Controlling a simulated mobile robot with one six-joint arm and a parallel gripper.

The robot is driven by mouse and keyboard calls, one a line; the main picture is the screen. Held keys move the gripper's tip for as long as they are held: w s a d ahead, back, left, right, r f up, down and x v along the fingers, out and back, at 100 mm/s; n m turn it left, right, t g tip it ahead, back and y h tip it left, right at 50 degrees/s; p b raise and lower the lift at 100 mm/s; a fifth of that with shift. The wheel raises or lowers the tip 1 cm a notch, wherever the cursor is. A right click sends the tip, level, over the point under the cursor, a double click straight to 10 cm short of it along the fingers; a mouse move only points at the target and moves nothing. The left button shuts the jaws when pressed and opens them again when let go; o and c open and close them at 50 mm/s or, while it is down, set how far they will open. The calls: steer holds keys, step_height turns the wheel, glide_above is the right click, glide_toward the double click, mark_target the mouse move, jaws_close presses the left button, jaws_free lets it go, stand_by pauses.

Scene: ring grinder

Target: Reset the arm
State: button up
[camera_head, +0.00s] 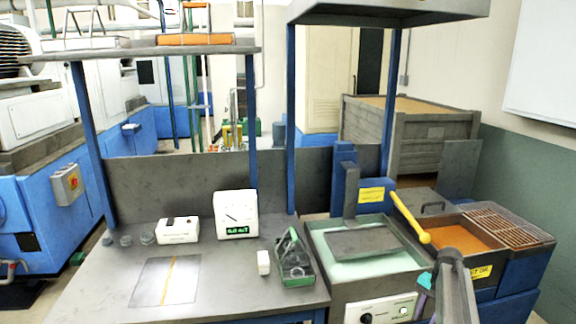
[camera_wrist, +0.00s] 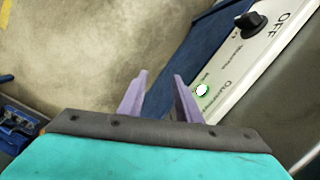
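My gripper (camera_wrist: 161,75) shows in the wrist view with its two purple fingers apart and nothing between them. It is open. The fingertips are hard to make out there.
The ring grinder (camera_head: 352,243) has a yellow handle (camera_head: 410,218) sticking out to the right. An orange-filled bin (camera_head: 452,238) is beside it. The workbench (camera_head: 100,290) holds a white gauge box (camera_head: 236,214), a small white device (camera_head: 178,230) and a green-edged tray (camera_head: 294,262).

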steer(key=s+a+f+n+g, duration=0.3)
steer(key=s+a+f+n, duration=0.2)
steer(key=s+a+f, duration=1.3)
steer(key=s+a+f+n+g, duration=0.1)
steer(key=s+a+f+n, duration=0.2)
steer(key=s, duration=0.8)
steer(key=s+a+f+n+g+h, duration=0.1)
steer(key=s+a+f+n, duration=0.2)
steer(key=s+a+f, duration=0.4)
steer(key=s+a, duration=0.3)
steer(key=s, duration=0.2)
steer(key=shift+s+f+h, duration=0.15)
steer(key=shift+s+h, duration=0.1)
steer(key=shift+h, duration=0.05)
